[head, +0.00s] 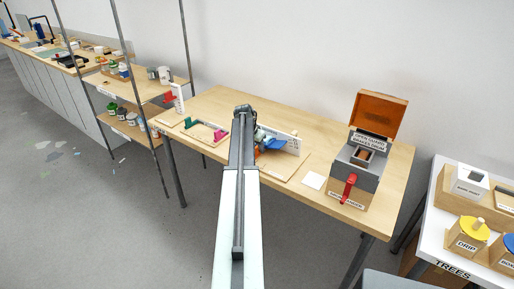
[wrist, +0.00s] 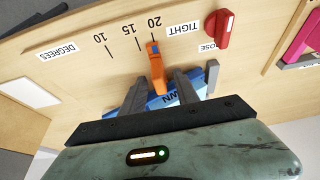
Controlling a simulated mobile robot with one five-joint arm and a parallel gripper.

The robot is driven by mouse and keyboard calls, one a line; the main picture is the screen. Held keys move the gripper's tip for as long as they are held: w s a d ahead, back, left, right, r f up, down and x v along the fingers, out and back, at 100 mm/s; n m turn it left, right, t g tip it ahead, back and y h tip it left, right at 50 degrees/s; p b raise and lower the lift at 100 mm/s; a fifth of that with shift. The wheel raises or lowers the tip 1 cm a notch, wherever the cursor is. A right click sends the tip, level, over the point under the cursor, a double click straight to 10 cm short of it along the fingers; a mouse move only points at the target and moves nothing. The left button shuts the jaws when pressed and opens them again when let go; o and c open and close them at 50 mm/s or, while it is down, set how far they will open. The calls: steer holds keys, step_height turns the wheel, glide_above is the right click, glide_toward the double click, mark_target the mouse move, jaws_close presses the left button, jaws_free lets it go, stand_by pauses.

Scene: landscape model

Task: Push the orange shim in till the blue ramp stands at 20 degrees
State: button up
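The orange shim (wrist: 155,65) lies on the wooden board in the wrist view, its far end close to the 20 mark of the degree scale (wrist: 135,40). The blue ramp (wrist: 165,103) is partly hidden behind my gripper (wrist: 160,82). The dark fingers stand apart, one on each side of the shim's near end, with a visible gap between them. I cannot tell whether either finger touches the shim. In the head view the blue ramp (head: 275,145) shows right of my arm, with a bit of orange shim (head: 258,152) beside it. The ramp's exact angle is unclear.
A red knob (wrist: 222,28) sits between the TIGHT and LOOSE labels. A pink part (wrist: 301,38) lies on another board at the right.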

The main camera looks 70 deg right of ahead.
steer(key=shift+r, duration=0.1)
steer(key=p+v, duration=0.7)
steer(key=shift+r, duration=0.25)
steer(key=shift+a, duration=0.15)
